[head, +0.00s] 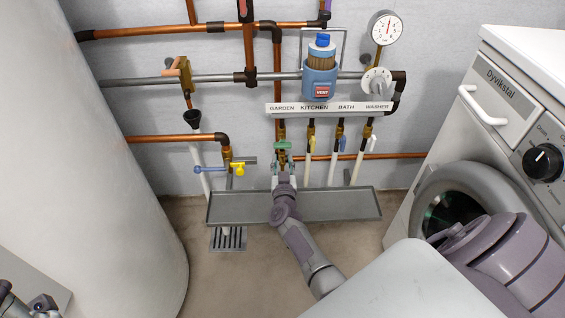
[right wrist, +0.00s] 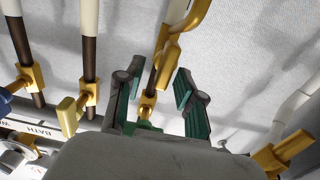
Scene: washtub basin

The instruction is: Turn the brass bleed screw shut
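Between the fingers of my right gripper (right wrist: 157,88) is a brass fitting (right wrist: 147,103) with a small round brass end, on the dark pipe under the GARDEN label. I cannot tell for sure that this end is the bleed screw. My right gripper also shows in the head view (head: 283,166), just below the green handle (head: 284,145). Its green-padded fingers are apart, one on each side of the fitting, with nothing gripped. Part of a green piece (right wrist: 150,126) shows behind the gripper body in the wrist view.
A label strip (head: 330,108) runs above several valves with yellow, blue and white handles to the right. A grey tray (head: 228,207) lies below. A blue-and-yellow-handled tap (head: 238,169) is left. A white tank (head: 80,170) and washing machine (head: 520,110) flank the space.

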